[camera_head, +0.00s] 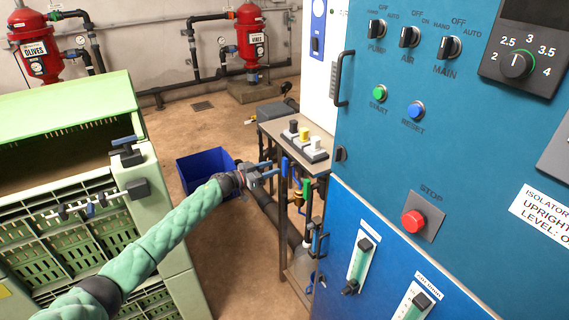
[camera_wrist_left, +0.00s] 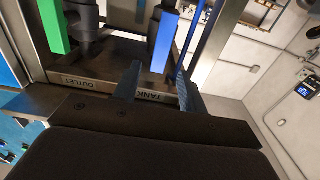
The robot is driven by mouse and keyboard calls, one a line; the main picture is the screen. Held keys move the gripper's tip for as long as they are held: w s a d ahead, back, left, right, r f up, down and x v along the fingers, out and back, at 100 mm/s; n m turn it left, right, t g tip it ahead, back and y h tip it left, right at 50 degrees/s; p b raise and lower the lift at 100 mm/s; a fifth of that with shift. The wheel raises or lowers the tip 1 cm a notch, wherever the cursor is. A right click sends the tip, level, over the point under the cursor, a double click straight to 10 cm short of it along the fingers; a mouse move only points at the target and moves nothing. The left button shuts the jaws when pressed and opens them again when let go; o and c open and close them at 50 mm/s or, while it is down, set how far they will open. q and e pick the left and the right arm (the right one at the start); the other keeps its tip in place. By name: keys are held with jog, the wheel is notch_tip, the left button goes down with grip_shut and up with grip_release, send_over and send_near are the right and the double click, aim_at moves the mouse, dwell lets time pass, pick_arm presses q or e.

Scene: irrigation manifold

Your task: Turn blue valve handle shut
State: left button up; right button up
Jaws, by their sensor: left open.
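The blue valve handle (camera_wrist_left: 163,42) is a flat blue bar in the left wrist view, just ahead of my left gripper (camera_wrist_left: 158,82) and between the lines of its two fingers. The fingers are apart, and I cannot tell whether either one touches the handle. In the head view the blue handle (camera_head: 285,165) is a small upright bar at the left side of the metal stand. My left gripper (camera_head: 266,172) reaches it from the left. A green handle (camera_wrist_left: 53,26) is beside the blue one. My right gripper is not in view.
The metal stand (camera_head: 268,127) carries a box with black, yellow and white knobs (camera_head: 303,138). A large blue control cabinet (camera_head: 430,130) is close on the right. Green crates (camera_head: 75,120) stand on the left. A blue bin (camera_head: 205,165) is on the floor behind my arm.

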aim_at(283, 164)
pick_arm(q)
jog(key=p+x, duration=0.1)
jog(key=x, duration=0.3)
jog(key=shift+w+d+r, duration=0.1)
jog(key=shift+d+r, duration=0.05)
jog(key=shift+d, duration=0.1)
jog(key=shift+p+x, duration=0.45)
jog(key=shift+x, duration=0.6)
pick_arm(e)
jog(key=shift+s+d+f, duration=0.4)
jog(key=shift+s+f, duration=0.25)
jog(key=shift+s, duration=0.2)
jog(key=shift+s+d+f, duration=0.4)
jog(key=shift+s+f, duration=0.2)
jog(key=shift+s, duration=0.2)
pick_arm(q)
grip_shut()
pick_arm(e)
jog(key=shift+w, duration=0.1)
